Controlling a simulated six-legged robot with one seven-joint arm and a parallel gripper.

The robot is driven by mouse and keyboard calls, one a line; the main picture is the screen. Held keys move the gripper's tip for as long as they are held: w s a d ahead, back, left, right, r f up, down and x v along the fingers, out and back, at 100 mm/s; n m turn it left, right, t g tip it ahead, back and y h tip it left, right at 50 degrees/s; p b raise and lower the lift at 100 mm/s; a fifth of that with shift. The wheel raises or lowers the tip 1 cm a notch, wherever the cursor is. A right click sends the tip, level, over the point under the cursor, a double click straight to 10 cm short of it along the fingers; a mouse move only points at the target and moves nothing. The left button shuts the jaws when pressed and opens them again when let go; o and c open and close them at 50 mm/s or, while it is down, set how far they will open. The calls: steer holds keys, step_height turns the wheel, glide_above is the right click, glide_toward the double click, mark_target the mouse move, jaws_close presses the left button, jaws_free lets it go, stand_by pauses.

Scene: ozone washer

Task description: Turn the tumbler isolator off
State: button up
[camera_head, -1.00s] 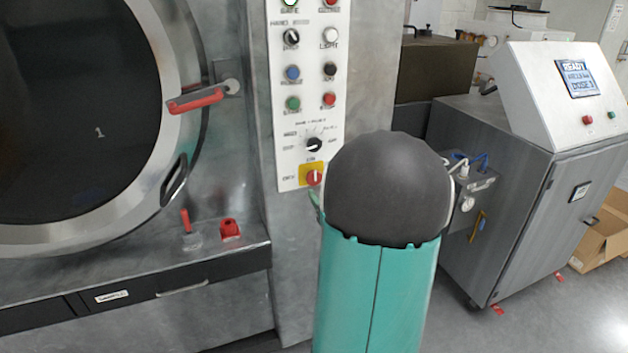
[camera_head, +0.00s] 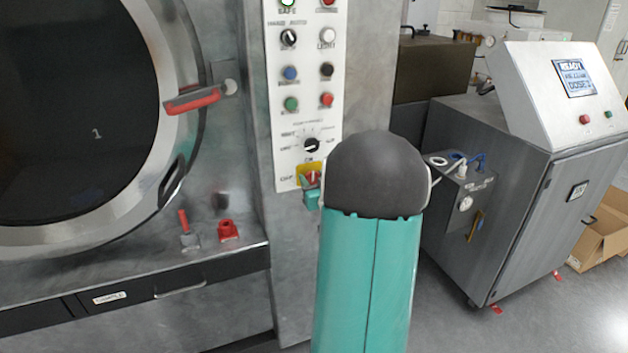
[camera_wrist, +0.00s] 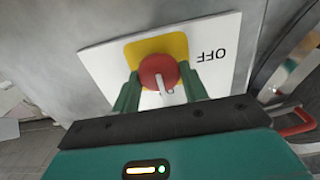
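The tumbler isolator is a round red knob (camera_head: 313,176) on a yellow plate at the bottom of the white control panel (camera_head: 303,80). In the wrist view the red knob (camera_wrist: 158,71) has a white pointer, which points down in the picture at the partly hidden ON label. The OFF label (camera_wrist: 211,54) is upside down to the right. The green fingers of my gripper (camera_wrist: 159,86) are apart, one on each side of the knob; I cannot tell whether they touch it.
Other knobs and buttons, including a black selector (camera_head: 311,144), sit above the isolator. A round washer door with a red handle (camera_head: 192,100) is on the left. A grey cabinet (camera_head: 500,200) with a display stands on the right. Bare floor shows between.

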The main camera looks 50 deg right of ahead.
steer(key=shift+n, duration=0.4)
steer(key=n, duration=0.3)
steer(key=shift+w+a, duration=0.1)
steer(key=shift+a, duration=0.05)
steer(key=n, duration=0.5)
steer(key=shift+f, duration=0.1)
steer(key=n, duration=0.4)
steer(key=shift+a+f, duration=0.1)
steer(key=n, duration=0.5)
steer(key=shift+f, duration=0.1)
steer(key=o, duration=0.9)
